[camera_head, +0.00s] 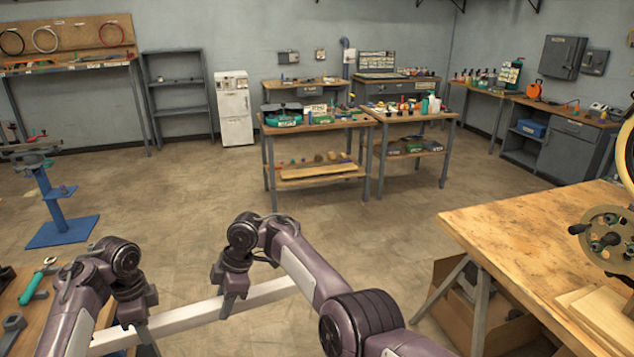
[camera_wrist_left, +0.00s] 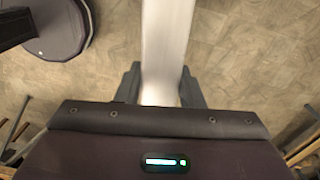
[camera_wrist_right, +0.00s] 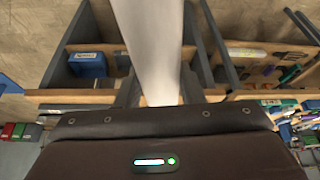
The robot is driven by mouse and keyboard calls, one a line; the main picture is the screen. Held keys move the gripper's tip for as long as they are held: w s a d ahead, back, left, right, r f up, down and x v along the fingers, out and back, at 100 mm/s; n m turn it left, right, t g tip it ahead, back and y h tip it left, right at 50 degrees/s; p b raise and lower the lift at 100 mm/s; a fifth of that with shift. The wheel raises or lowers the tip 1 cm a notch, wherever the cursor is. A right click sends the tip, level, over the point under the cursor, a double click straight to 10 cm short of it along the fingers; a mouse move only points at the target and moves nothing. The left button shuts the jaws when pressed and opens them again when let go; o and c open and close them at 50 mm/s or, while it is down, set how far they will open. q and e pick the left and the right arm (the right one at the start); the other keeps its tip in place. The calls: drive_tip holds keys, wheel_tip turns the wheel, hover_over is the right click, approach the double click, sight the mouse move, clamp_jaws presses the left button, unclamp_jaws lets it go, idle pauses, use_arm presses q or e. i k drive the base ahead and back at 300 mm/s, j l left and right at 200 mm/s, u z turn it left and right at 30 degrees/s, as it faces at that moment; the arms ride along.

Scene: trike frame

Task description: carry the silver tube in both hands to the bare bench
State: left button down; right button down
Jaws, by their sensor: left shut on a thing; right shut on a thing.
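The silver tube (camera_head: 185,318) is a long, straight, pale square bar, held across in front of me, its right end a little higher in the head view. My left gripper (camera_head: 143,327) is shut on it toward the left. My right gripper (camera_head: 229,303) is shut on it further right. In the left wrist view the tube (camera_wrist_left: 167,45) runs between the fingers (camera_wrist_left: 160,88). In the right wrist view the tube (camera_wrist_right: 150,40) also sits between the fingers (camera_wrist_right: 160,92). The wooden bench (camera_head: 520,235) at the right has a bare near-left area of top.
Boards (camera_head: 600,318) and a wheeled assembly (camera_head: 608,238) occupy the right bench's right side. A cardboard box (camera_head: 470,315) sits under it. A tool bench edge (camera_head: 45,310) is at lower left, a blue stand (camera_head: 60,215) behind. Cluttered tables (camera_head: 320,124) stand ahead; open floor (camera_head: 180,215) lies between.

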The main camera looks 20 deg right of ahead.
sight(524, 213)
drive_tip(key=z, duration=1.35)
drive_tip(key=i+l+u, duration=0.15)
drive_tip(key=i, duration=0.4)
drive_tip(key=i+l+u, duration=0.15)
drive_tip(key=i, duration=0.35)
drive_tip(key=i+u, duration=0.5)
drive_tip(key=i, duration=0.75)
drive_tip(key=i+l, duration=0.1)
drive_tip(key=i, duration=1.1)
drive_tip(key=i+j+z, duration=0.2)
drive_tip(key=i, duration=0.4)
drive_tip(key=i+z, duration=0.25)
drive_tip(key=i, duration=0.4)
drive_tip(key=i+l+z, duration=0.15)
drive_tip(key=i+z, duration=0.7)
drive_tip(key=i+j+z, duration=0.15)
drive_tip(key=i+z, duration=0.3)
drive_tip(key=i+l+z, duration=0.1)
drive_tip(key=i+z, duration=0.4)
drive_tip(key=i+j+z, duration=0.15)
drive_tip(key=i+z, duration=0.35)
drive_tip(key=i, duration=0.15)
drive_tip(key=i+z, duration=0.45)
drive_tip(key=i+j+z, duration=0.15)
drive_tip(key=i+z, duration=0.25)
drive_tip(key=i, duration=0.1)
